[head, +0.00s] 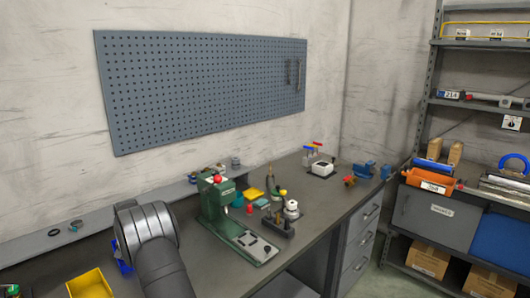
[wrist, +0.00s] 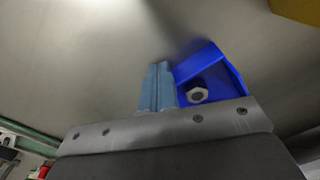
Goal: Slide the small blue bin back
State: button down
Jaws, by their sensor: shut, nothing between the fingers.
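The small blue bin (wrist: 211,62) is just right of my fingers in the wrist view, with a grey hex nut (wrist: 197,94) in it. In the head view only a sliver of the blue bin (head: 123,266) shows at the left edge of my arm. My gripper (wrist: 158,68) is shut and empty, its light blue fingers together beside the bin's left side. I cannot tell whether they touch the bin. In the head view my arm hides the fingers.
A yellow bin (head: 90,284) stands left of my arm, at the picture's bottom. A green press (head: 220,207) with a red knob stands on the bench to the right. Small parts lie on the back ledge (head: 105,218). A pegboard (head: 205,88) hangs on the wall.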

jog(key=shift+w+a, duration=0.15)
jog(key=shift+w+a, duration=0.55)
jog(key=shift+a, duration=0.15)
dwell(0.3)
jog(key=shift+w+a, duration=0.2)
jog(key=shift+a, duration=0.05)
jog(key=shift+s+d, duration=0.1)
jog(key=shift+d, duration=0.05)
jog(key=shift+s+d, duration=0.15)
jog(key=shift+r, duration=0.1)
notch_tip(320, 180, up, 9)
dwell(1.2)
